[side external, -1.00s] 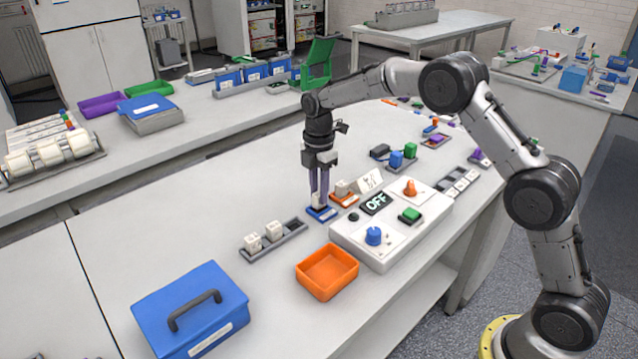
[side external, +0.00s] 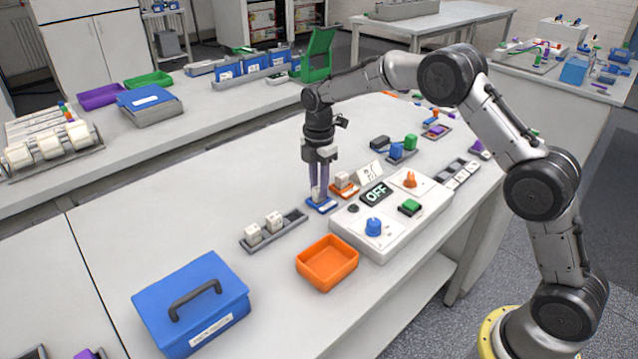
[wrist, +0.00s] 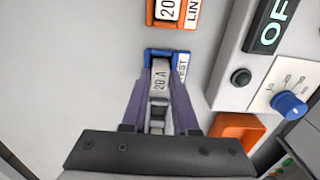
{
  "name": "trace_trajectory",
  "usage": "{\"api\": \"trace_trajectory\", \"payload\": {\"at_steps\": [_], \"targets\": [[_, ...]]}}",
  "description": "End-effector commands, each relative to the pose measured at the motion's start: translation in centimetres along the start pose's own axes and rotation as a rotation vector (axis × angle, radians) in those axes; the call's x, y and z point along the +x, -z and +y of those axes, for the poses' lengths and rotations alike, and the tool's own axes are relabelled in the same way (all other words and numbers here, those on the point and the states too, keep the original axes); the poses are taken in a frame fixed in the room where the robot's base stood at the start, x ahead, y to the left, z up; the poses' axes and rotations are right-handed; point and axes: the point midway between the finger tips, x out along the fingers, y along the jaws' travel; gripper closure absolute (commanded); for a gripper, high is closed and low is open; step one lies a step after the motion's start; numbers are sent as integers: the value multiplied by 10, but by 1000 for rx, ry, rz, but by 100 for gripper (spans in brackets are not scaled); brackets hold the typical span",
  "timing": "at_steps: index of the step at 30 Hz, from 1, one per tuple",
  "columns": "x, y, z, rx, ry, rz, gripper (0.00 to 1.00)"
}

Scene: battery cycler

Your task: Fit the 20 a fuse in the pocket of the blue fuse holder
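My gripper (side external: 319,192) points down at the blue fuse holder (side external: 322,206), its two purple fingers on either side of a white fuse. The wrist view shows this fuse (wrist: 160,82), marked 20 A, between the fingertips, which appear to touch both its sides. The far end of the fuse overlaps the blue holder (wrist: 168,52), whose label is partly covered by a finger. The pocket is hidden by the fuse and fingers, so I cannot tell how deep the fuse sits.
An orange holder with a white fuse (side external: 343,179) stands just behind. A white control box (side external: 385,247) with an OFF display is close on the right. A grey rack (side external: 288,231) with two white fuses, an orange tray (side external: 327,263) and a blue case (side external: 190,300) lie in front.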

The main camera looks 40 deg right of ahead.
Motion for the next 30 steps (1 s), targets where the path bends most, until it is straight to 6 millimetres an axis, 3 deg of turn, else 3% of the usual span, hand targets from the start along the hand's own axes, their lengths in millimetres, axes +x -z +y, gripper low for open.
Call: {"api": "trace_trajectory", "payload": {"at_steps": [1,5,17,23,30], "targets": [[0,0,0,0,0,0,63],[0,0,0,0,0,0,39],[-6,0,0,0,0,0,39],[-38,0,1,0,-5,0,39],[-91,0,1,0,-4,0,39]]}}
